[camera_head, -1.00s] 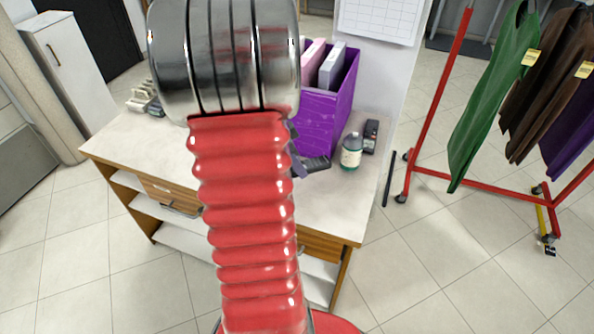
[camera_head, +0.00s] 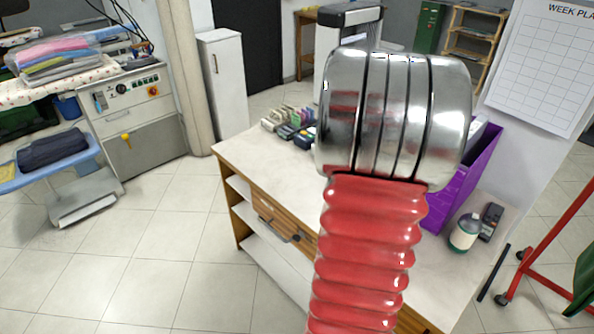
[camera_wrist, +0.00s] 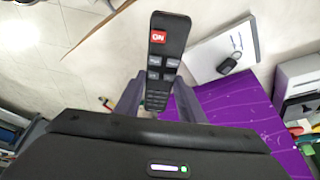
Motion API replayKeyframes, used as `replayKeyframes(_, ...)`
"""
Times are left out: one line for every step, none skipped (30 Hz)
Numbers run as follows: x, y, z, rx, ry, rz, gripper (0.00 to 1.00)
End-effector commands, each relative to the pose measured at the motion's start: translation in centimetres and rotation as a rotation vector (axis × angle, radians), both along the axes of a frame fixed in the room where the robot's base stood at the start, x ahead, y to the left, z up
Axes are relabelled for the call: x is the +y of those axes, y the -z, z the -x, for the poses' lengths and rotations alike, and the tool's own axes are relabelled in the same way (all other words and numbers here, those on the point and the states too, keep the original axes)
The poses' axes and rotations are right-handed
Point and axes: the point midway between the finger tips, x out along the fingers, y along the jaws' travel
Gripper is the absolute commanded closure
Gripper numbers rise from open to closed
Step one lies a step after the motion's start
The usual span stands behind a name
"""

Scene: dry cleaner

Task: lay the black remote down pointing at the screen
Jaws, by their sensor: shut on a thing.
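The black remote (camera_wrist: 157,62) shows in the wrist view, with a red ON button near its far end and grey buttons below. My gripper (camera_wrist: 158,104) is shut on its near part, and the far end sticks out beyond the fingers. In the head view my arm hides the gripper and the remote. The counter (camera_head: 275,165) has a pale top. I cannot make out a screen for certain in either view.
On the counter are a purple file holder (camera_head: 462,190), a bottle (camera_head: 465,232), a dark handheld item (camera_head: 491,221) and several small devices (camera_head: 287,125). The file holder also shows in the wrist view (camera_wrist: 235,120). A red rack (camera_head: 545,255) stands right; open floor (camera_head: 150,235) lies left.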

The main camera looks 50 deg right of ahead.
Motion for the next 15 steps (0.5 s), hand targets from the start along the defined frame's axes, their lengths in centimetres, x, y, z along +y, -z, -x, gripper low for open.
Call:
replayKeyframes(0.5,-0.1,-1.9,-0.001,-0.064,0.001,0.9)
replayKeyframes(0.7,-0.2,-2.9,-0.001,-0.103,0.001,0.9)
replayKeyframes(1.1,-0.2,-4.2,-0.001,-0.152,0.001,0.9)
replayKeyframes(1.5,-0.3,-5.2,-0.001,-0.191,0.002,0.9)
replayKeyframes(1.8,-0.3,-6.2,0.0,-0.23,0.001,0.9)
replayKeyframes(2.3,-0.4,-7.5,-0.002,-0.281,0.002,0.9)
replayKeyframes(2.7,-0.4,-8.5,-0.002,-0.32,0.002,0.9)
replayKeyframes(3.1,-0.5,-9.5,-0.001,-0.36,0.001,0.9)
replayKeyframes(3.7,-0.6,-10.8,-0.001,-0.412,0.001,0.9)
replayKeyframes(4.2,-0.6,-11.8,-0.002,-0.451,0.001,0.9)
replayKeyframes(4.7,-0.7,-12.8,-0.001,-0.493,0.002,0.9)
replayKeyframes(5.4,-0.8,-14.1,-0.001,-0.546,0.002,0.9)
replayKeyframes(5.9,-0.9,-15.1,-0.001,-0.586,0.002,0.9)
replayKeyframes(6.5,-0.9,-16.1,-0.001,-0.628,0.002,0.9)
replayKeyframes(7.3,-1.1,-17.3,-0.001,-0.682,0.002,0.9)
